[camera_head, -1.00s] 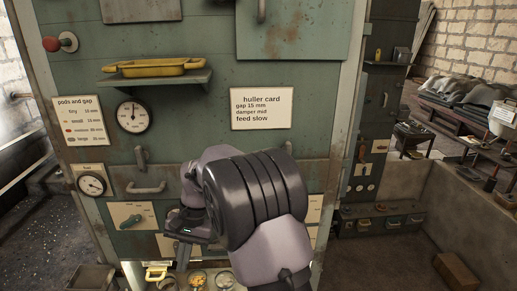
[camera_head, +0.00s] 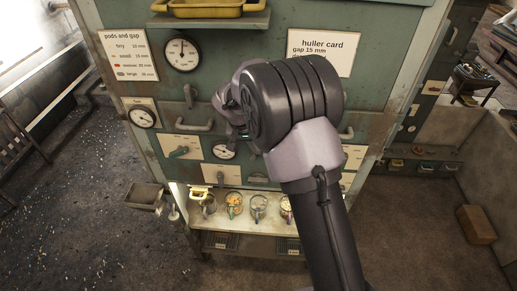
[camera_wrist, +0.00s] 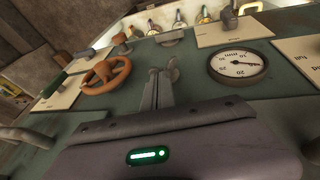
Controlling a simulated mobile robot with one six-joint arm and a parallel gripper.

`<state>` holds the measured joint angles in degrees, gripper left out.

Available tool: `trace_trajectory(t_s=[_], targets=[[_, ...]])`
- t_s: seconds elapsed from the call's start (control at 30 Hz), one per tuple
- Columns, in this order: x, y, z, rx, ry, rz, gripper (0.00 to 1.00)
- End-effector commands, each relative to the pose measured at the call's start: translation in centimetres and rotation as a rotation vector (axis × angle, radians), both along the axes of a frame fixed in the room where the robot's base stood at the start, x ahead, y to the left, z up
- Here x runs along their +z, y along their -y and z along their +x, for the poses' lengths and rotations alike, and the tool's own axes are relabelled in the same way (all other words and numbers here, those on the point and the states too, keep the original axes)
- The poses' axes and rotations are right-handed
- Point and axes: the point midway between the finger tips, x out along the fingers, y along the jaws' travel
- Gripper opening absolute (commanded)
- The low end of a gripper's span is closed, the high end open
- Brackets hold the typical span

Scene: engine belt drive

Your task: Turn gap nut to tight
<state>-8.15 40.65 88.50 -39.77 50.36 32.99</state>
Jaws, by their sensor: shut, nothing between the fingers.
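My gripper (camera_wrist: 163,84) is shut and empty in front of the green machine panel (camera_wrist: 200,98) in the wrist view. In the head view, my wrist covers part of the panel, and the gripper (camera_head: 234,126) is small and dark there. A round gauge (camera_wrist: 238,65) lies right of the fingers in the wrist view, and an orange handwheel (camera_wrist: 106,74) lies to their left. I cannot tell which fitting is the gap nut; no part is clearly readable as it. The huller card (camera_head: 319,50) reads gap 15 mm.
A pods and gap chart (camera_head: 128,56) is at upper left. A fuel gauge (camera_head: 143,117) and a bar handle (camera_head: 193,126) stick to the panel. Below, a lit shelf (camera_head: 241,216) holds several cups. A grey tray (camera_head: 145,196) juts out at the left. The floor around is mostly clear.

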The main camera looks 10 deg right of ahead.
Motion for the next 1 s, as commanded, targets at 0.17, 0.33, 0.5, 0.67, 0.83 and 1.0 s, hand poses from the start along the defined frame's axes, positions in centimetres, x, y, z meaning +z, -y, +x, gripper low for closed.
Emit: trace_trajectory(t_s=[0.17,0.33,0.5,0.67,0.83,1.0], targets=[[-1.3,0.8,-0.3,0.000,-0.002,0.001,0.00],[-1.4,0.9,-0.3,0.000,-0.001,0.000,0.00],[-1.4,0.9,-0.3,0.000,-0.001,0.000,0.00],[-1.7,1.1,-0.4,0.000,0.005,0.019,0.00],[-2.0,1.4,-0.5,-0.001,0.018,0.059,0.00],[-2.5,2.0,-0.6,-0.003,0.041,0.125,0.00]])
